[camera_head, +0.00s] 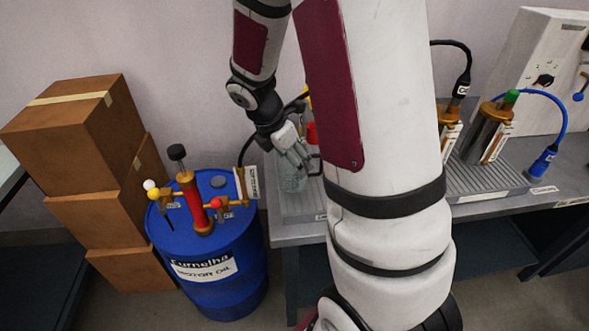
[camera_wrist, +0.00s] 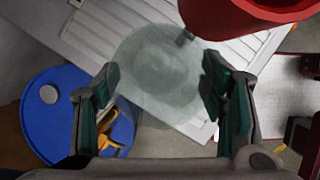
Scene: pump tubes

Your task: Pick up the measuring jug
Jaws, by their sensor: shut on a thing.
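The measuring jug is clear and slightly greenish. In the head view the jug (camera_head: 293,182) shows just below my gripper (camera_head: 293,154), over the left end of the grey bench. In the wrist view the round, see-through jug (camera_wrist: 160,68) lies between the two fingers of my gripper (camera_wrist: 160,84), which are shut on it. My arm hides part of the bench behind it. I cannot tell whether the jug's base touches the bench.
A blue oil drum (camera_head: 228,268) with a red pump (camera_head: 190,200) stands left of the bench (camera_head: 290,234). A red object (camera_wrist: 235,18) is close beside the jug. Cardboard boxes (camera_head: 75,140) are stacked at left. Metal cylinders (camera_head: 487,130) stand on the bench at right.

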